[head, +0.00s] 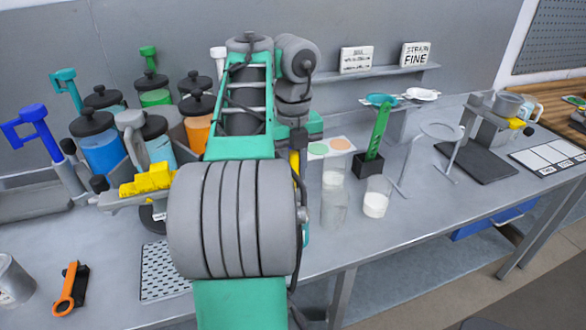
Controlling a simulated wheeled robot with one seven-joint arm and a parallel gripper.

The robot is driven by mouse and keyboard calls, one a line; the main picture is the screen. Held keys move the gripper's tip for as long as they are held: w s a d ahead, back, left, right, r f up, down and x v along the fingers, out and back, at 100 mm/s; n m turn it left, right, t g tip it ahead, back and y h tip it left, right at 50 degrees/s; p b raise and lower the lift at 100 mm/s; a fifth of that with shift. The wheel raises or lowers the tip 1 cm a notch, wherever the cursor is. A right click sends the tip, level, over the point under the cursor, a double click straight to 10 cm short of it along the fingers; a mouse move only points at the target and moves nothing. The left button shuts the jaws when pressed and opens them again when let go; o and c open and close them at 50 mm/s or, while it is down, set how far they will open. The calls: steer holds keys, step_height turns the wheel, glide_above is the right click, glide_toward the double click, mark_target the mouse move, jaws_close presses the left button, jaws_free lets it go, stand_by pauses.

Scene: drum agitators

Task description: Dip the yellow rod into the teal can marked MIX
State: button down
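My gripper (298,140) points down behind my own arm, just right of the middle, and most of it is hidden. A narrow upright yellow piece (296,165), which looks like the yellow rod, shows right below it. Its lower part is behind my arm, and I cannot tell if the fingers are closed on it. A teal sliver (306,236) shows at the right edge of my thick grey arm link. It may be the side of the teal can; no MIX mark is visible.
Lidded jars, blue (101,152) and orange (198,128), crowd the left back. Clear cups with white contents (376,204) and a black holder with a green strip (368,165) stand right of my gripper. A ring stand (441,131) is farther right.

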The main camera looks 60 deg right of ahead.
step_height(320, 180, up, 14)
steer(key=p, duration=1.2)
steer(key=shift+f, duration=0.2)
